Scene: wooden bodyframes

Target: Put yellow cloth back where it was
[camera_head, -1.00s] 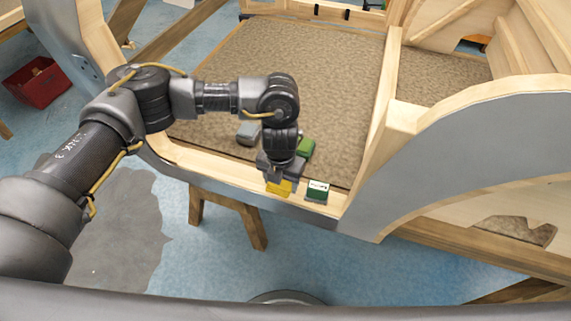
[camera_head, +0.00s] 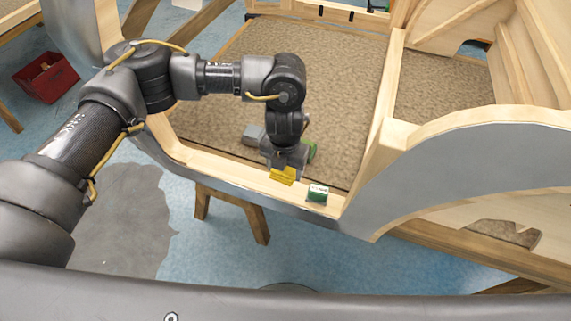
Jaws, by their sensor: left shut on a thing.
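The yellow cloth (camera_head: 283,177) is a small folded piece between the fingers of my left gripper (camera_head: 281,172). The gripper points down and is shut on it, at the wooden sill (camera_head: 240,181) of the bodyframe. I cannot tell whether the cloth touches the sill. The gripper hides part of the cloth. My right gripper is not in view.
A green and white box (camera_head: 318,193) stands on the sill just right of the cloth. Behind the gripper, on the brown carpeted floor (camera_head: 330,90), lie a grey item (camera_head: 253,134) and a partly hidden green item (camera_head: 310,150). A red bin (camera_head: 46,80) stands far left.

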